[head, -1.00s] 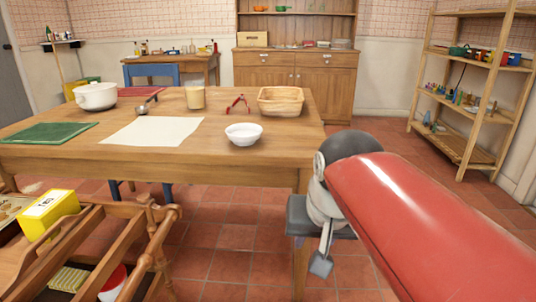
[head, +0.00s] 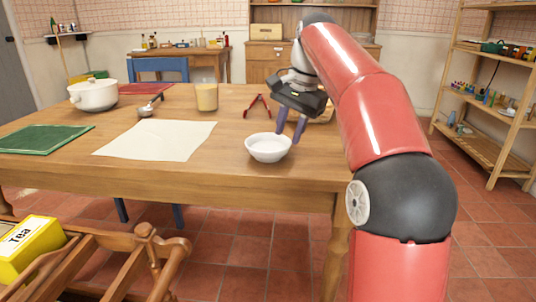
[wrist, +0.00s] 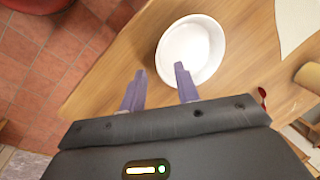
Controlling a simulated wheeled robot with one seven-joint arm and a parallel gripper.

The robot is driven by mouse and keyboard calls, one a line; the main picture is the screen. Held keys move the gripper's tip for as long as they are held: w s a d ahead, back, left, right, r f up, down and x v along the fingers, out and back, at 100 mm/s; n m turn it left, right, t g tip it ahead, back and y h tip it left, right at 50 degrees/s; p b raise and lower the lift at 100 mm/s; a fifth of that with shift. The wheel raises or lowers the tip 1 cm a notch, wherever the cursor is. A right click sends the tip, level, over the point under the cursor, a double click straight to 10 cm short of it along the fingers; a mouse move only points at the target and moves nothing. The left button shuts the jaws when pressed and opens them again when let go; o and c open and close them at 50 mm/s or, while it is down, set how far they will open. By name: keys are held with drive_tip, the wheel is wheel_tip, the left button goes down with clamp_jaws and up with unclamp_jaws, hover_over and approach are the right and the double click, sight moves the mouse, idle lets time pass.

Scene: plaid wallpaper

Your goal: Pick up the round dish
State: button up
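The round dish is a small white bowl (head: 268,147) near the right front edge of the wooden table. It looks empty in the wrist view (wrist: 190,50). My gripper (head: 291,130) is above the table, just right of and behind the bowl in the head view. Its two purple fingers are apart with nothing between them. In the wrist view my gripper (wrist: 160,82) shows the fingers spread, the right fingertip overlapping the bowl's near rim. I cannot tell whether it touches.
A basket (head: 322,116) is partly hidden behind my gripper.

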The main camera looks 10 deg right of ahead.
sight(287, 145)
drive_tip(key=x, duration=0.2)
drive_tip(key=b+x, duration=0.1)
drive_tip(key=x, duration=0.2)
drive_tip(key=shift+d+b, duration=0.25)
drive_tip(key=shift+b, duration=0.05)
clamp_jaws()
